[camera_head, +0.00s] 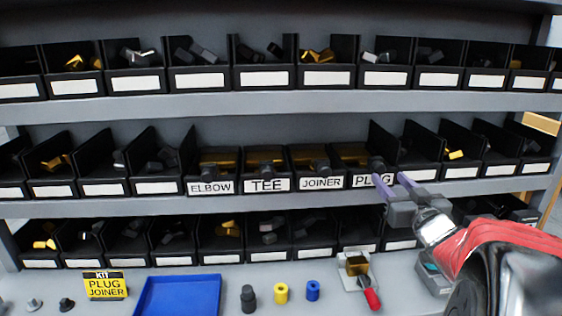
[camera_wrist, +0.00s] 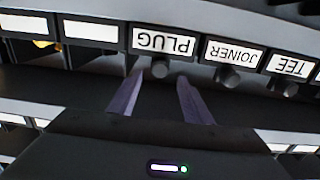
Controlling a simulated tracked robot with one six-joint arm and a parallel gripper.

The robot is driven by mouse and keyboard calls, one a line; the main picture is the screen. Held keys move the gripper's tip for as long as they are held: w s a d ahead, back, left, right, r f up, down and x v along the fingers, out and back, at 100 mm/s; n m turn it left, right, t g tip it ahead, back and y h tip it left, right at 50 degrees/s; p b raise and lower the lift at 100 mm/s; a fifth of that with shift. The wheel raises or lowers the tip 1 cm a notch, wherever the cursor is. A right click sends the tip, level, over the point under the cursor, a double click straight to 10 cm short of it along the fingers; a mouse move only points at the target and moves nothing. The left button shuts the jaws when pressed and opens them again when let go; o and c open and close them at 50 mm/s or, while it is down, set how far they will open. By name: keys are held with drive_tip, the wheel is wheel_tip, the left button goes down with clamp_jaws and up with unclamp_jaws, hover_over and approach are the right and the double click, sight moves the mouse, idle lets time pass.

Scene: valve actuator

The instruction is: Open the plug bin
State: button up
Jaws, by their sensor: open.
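The plug bin (camera_head: 352,159) is in the middle shelf row, with a white PLUG label and a dark round knob on its front. It looks closed, with a brownish-gold lid or top like its labelled neighbours. My gripper (camera_head: 390,184) is open and in front of the plug bin's label, its purple fingers pointing at the bin. In the wrist view, upside down, the PLUG label (camera_wrist: 163,42) and the knob (camera_wrist: 160,69) lie just beyond the spread fingertips (camera_wrist: 158,80). The knob is not between the fingers. Nothing is held.
The elbow (camera_head: 211,187), tee (camera_head: 265,185) and joiner (camera_head: 320,183) bins stand left of it. Open black bins fill the rows above and below. A blue tray (camera_head: 180,296), a yellow kit sign (camera_head: 105,286) and a red-handled valve (camera_head: 358,271) are on the bench.

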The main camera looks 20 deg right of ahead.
sight(381, 170)
drive_tip(key=x, duration=0.7)
drive_tip(key=shift+w+d, duration=0.15)
drive_tip(key=shift+w, duration=0.25)
drive_tip(key=shift+c, duration=0.6)
clamp_jaws()
